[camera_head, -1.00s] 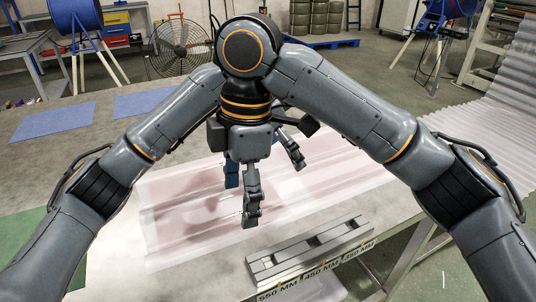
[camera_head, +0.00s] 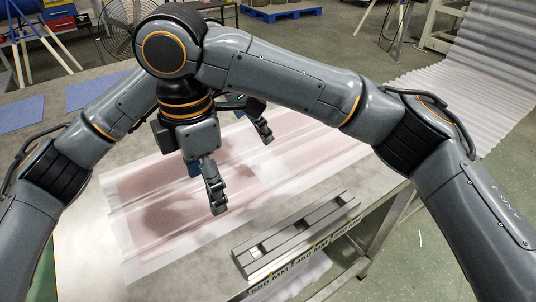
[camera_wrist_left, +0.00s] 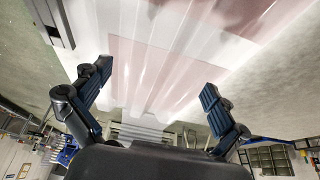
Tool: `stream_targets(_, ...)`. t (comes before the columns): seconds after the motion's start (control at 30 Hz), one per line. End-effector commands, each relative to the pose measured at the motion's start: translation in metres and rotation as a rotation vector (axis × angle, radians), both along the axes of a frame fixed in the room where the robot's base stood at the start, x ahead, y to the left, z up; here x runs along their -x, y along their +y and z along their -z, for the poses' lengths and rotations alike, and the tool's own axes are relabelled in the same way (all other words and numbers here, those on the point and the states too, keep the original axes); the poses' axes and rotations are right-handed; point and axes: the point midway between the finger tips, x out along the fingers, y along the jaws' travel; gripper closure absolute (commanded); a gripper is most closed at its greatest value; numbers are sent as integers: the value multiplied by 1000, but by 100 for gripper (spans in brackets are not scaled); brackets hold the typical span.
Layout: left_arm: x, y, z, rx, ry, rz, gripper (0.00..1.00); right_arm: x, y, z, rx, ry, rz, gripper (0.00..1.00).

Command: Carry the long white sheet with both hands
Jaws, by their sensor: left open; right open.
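A pale, translucent white corrugated sheet with pinkish areas (camera_head: 140,235) lies flat on the grey table (camera_head: 75,215). Its far right part passes behind my right arm. My right gripper (camera_head: 242,172) hangs over the sheet, its fingers spread and empty.
More white corrugated sheet (camera_head: 475,65) extends at the right. Blue mats (camera_head: 18,115) lie at the left. Green floor (camera_head: 425,245) is open at the lower right.

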Motion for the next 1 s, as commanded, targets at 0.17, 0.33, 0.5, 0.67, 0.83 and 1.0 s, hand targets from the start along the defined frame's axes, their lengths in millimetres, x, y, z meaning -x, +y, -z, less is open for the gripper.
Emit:
stream_targets(0.17, -7, -12, 35, 0, 3, 1, 3, 0, -1, 37, 1, 4, 1, 24)
stream_targets(0.33, -14, -22, 64, -1, 2, -1, 3, 0, -1, 69, 1, 3, 1, 24)
stream_targets(0.5, -19, -30, 85, 0, 2, 1, 3, 0, -1, 91, 0, 1, 2, 24)
stream_targets(0.67, -21, -33, 94, 0, 0, 1, 3, 0, 0, 102, -1, 1, 1, 24)
stream_targets(0.83, -22, -33, 96, 1, -1, 1, 3, 0, 0, 104, -1, 1, 1, 24)
stream_targets(1.0, -22, -33, 96, 1, -1, 0, 5, 0, 0, 104, -1, 1, 1, 26)
